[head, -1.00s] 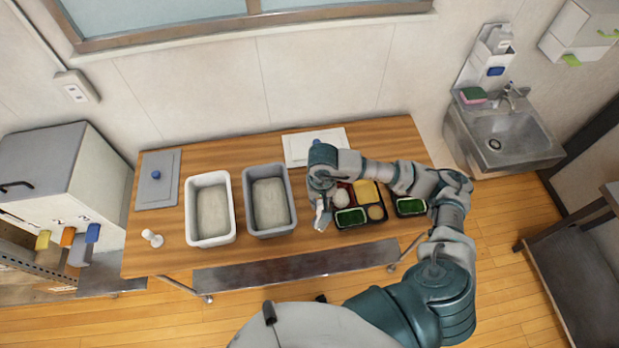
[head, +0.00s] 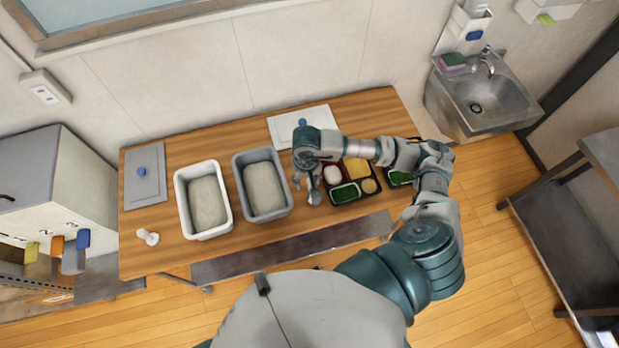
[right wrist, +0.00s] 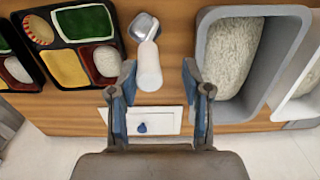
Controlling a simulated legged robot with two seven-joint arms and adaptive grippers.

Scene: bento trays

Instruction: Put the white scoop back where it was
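A scoop with a white handle (right wrist: 149,68) and a grey metal cup (right wrist: 143,27) shows in the right wrist view, on the wood table between the bento tray and the grey bin. My right gripper (right wrist: 158,80) is open, with a finger on either side of the handle and a gap on both sides. In the head view the right gripper (head: 307,185) is low over the table between the grey bin (head: 289,197) and the bento tray (head: 378,188). The scoop is mostly hidden there. My left gripper is not in view.
A white bin (head: 229,212) of rice stands left of the grey one. A small white object (head: 148,237) is at the table's left. A second tray (head: 399,178) is at right.

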